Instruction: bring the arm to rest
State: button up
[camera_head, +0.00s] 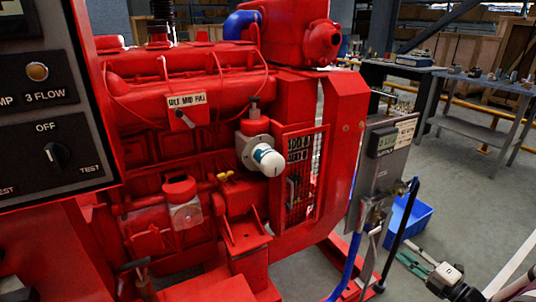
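Part of my arm shows at the lower right edge of the head view as pale and dark links. Its dark end, which looks like my gripper (447,284), is low in the frame over the grey floor. Nothing is clearly seen held. The end is to the right of the red diesel pumpset (180,75) and apart from it in the picture.
A control panel (50,110) with a knob stands close at the left. A grey dispenser (385,160) with a hose stands right of the engine. A blue bin (412,215) is on the floor behind it. Workbenches (470,85) are at the back right, with open floor before them.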

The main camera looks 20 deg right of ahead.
jog(key=w+a+r+n+g+y, duration=0.4)
jog(key=a+r+n+y, duration=0.1)
jog(key=a+r+n, duration=0.35)
jog(key=w+a+r+n+g+y, duration=0.4)
jog(key=w+a+r+n+y, duration=0.1)
jog(key=a+r+n, duration=0.4)
jog(key=s+a+r+n+g+h, duration=0.1)
jog(key=s+a+r+n+g, duration=0.1)
jog(key=a+r+n+g, duration=0.35)
jog(key=s+a+r+n+g, duration=0.25)
jog(key=a+n, duration=0.45)
jog(key=a, duration=0.4)
jog(key=s+a+r+n+g+h, duration=0.3)
jog(key=s+a+r+n+h, duration=0.3)
jog(key=s+a+n, duration=0.55)
jog(key=s+d+n+t+h, duration=0.2)
jog(key=s+d+n+h, duration=0.15)
jog(key=s+n, duration=0.65)
notch_tip(320, 180, up, 19)
jog(key=a+n+t+p, duration=0.1)
jog(key=t+p, duration=0.2)
jog(key=p, duration=1.4)
jog(key=shift+w+r+h, duration=0.2)
jog(key=shift+w+h, duration=0.15)
